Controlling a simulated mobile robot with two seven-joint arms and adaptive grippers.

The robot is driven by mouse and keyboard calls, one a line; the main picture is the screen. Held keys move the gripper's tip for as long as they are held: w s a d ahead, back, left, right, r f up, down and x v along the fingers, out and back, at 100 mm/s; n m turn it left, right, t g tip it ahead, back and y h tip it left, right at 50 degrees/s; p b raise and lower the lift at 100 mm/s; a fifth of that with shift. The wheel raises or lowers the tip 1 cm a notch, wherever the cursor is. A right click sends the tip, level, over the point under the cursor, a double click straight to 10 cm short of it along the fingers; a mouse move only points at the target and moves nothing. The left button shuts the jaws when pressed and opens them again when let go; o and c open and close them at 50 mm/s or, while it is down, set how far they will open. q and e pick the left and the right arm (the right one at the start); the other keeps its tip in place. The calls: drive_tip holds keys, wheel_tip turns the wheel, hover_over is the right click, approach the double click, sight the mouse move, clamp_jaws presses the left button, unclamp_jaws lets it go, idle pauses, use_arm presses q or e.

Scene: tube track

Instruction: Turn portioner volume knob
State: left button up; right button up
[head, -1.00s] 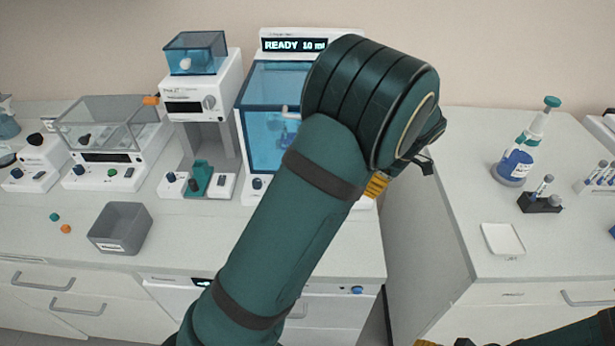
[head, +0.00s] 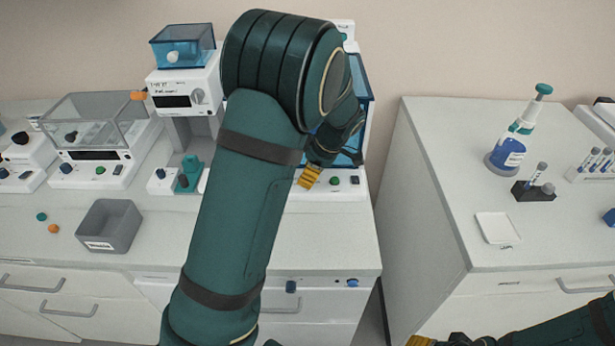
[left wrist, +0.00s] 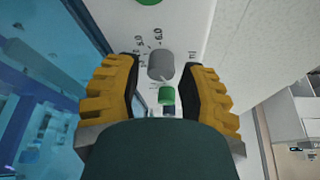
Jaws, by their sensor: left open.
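The portioner (head: 345,190) is a white machine with a blue clear chamber; my left arm hides much of it in the head view. My left gripper (head: 312,178) is at its front panel. In the left wrist view a grey volume knob (left wrist: 160,65), with a printed scale and "ml" beside it, shows between the yellow-padded fingers of my open left gripper (left wrist: 159,76). Gaps show on both sides of it. The knob is hidden in the head view. A bit of my right gripper (head: 445,340) shows at the bottom edge; its jaws are unclear.
A green button (left wrist: 166,96) sits close to the knob. A white dispenser (head: 185,95) and a grey bin (head: 110,226) are to the left. A bottle-top dispenser (head: 512,145) and a white tray (head: 497,228) stand on the right bench, past a gap.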

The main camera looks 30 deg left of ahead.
use_arm(q)
drive_tip(key=shift+s+a+f, duration=0.15)
drive_tip(key=shift+a+f, duration=0.1)
drive_tip(key=shift+f, duration=0.25)
clamp_jaws()
